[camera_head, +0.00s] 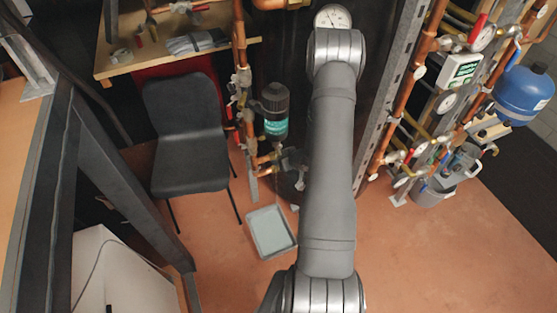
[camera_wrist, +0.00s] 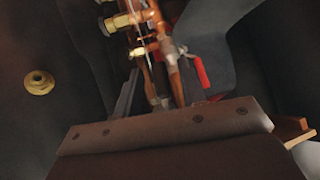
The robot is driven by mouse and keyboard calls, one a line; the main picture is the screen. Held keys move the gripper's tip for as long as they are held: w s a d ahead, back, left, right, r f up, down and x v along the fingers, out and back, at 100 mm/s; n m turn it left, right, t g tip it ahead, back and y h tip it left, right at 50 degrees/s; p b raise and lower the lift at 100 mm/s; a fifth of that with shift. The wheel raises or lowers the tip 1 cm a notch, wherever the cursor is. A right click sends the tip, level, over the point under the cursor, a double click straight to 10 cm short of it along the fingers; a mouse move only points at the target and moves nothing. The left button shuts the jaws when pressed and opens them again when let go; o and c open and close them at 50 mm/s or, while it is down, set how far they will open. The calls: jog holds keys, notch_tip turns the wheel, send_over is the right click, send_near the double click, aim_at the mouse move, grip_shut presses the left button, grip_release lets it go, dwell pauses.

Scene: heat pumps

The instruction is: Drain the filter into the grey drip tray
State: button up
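The filter (camera_head: 274,122) is an upright black canister with a teal label, left of my arm in the head view. The grey drip tray (camera_head: 252,225) lies on the floor below it, with a pale grey inside. Copper pipes and brass fittings (camera_head: 263,160) run just under the filter. My gripper is mostly hidden behind my arm in the head view; a dark part near the fittings may be it. In the wrist view my gripper (camera_wrist: 165,90) points at blurred copper and brass pipework. A red lever handle (camera_wrist: 203,72) is just right of this pipework. Finger opening and contact are unclear.
A dark chair (camera_head: 188,145) stands left of the filter, below a wooden bench (camera_head: 125,65). A large dark tank stands behind my arm. Pipework with a blue vessel (camera_head: 524,95) and a grey bucket (camera_head: 433,192) is at right. Floor around the tray is clear.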

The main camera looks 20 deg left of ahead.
jog(key=v, duration=1.4)
jog(key=x, duration=1.7)
jog(key=v, duration=1.7)
jog(key=w+a+f+m+g+y, duration=0.1)
jog(key=w+a+f, duration=0.3)
jog(key=a+f, duration=0.7)
jog(key=shift+w+a+f+y, duration=0.2)
jog(key=shift+w+a+y, duration=0.15)
jog(key=shift+a, duration=0.3)
dwell(1.5)
